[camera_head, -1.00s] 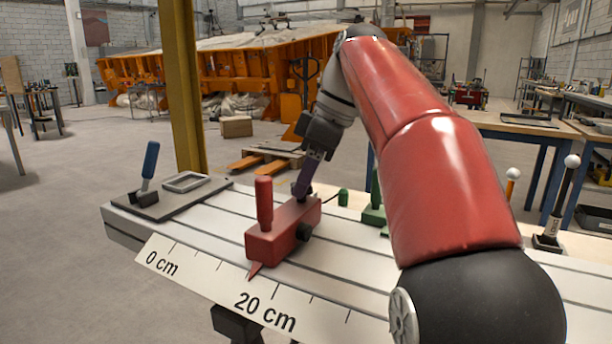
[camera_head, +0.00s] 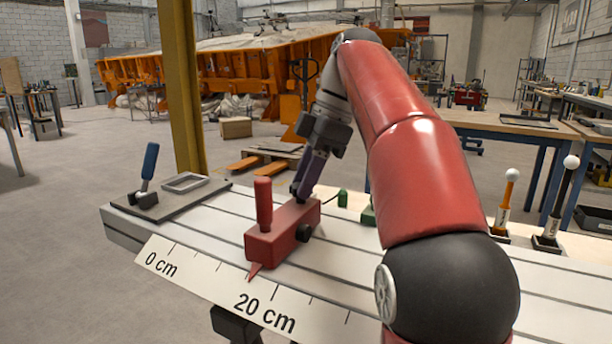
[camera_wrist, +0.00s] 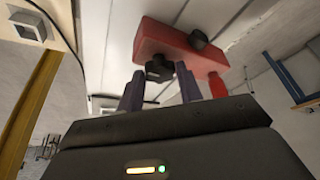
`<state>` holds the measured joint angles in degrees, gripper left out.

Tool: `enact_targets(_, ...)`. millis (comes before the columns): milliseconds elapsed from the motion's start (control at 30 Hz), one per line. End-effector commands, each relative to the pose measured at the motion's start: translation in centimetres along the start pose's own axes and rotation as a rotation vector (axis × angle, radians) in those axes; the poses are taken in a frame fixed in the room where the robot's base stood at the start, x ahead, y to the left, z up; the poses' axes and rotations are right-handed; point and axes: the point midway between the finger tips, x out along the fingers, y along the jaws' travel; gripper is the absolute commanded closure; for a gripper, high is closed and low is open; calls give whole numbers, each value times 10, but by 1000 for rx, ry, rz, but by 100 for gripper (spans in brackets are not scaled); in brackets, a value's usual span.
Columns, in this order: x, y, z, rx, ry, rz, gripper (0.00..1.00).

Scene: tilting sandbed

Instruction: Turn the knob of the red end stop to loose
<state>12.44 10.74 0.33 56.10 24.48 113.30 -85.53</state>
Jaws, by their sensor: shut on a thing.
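The red end stop (camera_head: 275,238) sits on the pale slotted rail (camera_head: 380,270), with an upright red handle and a red pointer at the scale. One black knob (camera_head: 304,233) shows on its side. In the wrist view the red body (camera_wrist: 165,40) carries a dark lobed knob (camera_wrist: 158,69) and another black knob (camera_wrist: 198,40). My gripper (camera_head: 302,193) reaches down to the far end of the end stop. In the wrist view my gripper (camera_wrist: 160,82) has its two purple fingers on either side of the lobed knob and is shut on it. The knob's marking cannot be read.
A plate with a blue-handled lever (camera_head: 149,165) lies at the rail's left end. A green part (camera_head: 368,216) is mostly hidden behind my arm.

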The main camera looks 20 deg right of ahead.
Motion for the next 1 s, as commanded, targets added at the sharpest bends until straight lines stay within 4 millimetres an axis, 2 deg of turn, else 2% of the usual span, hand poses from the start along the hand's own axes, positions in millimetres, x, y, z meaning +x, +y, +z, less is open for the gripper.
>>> enact_targets(133, 0, 0, 0, 2, -1, 0, 87)
enact_targets(167, 0, 0, 0, 2, -1, 0, 63)
enact_targets(300, 0, 0, 0, 2, -1, 0, 45)
enact_targets(333, 0, 0, 0, 2, -1, 0, 43)
enact_targets(833, 0, 0, 0, 6, -1, 2, 43)
enact_targets(1000, 0, -2, -1, 91, -1, 39, 43)
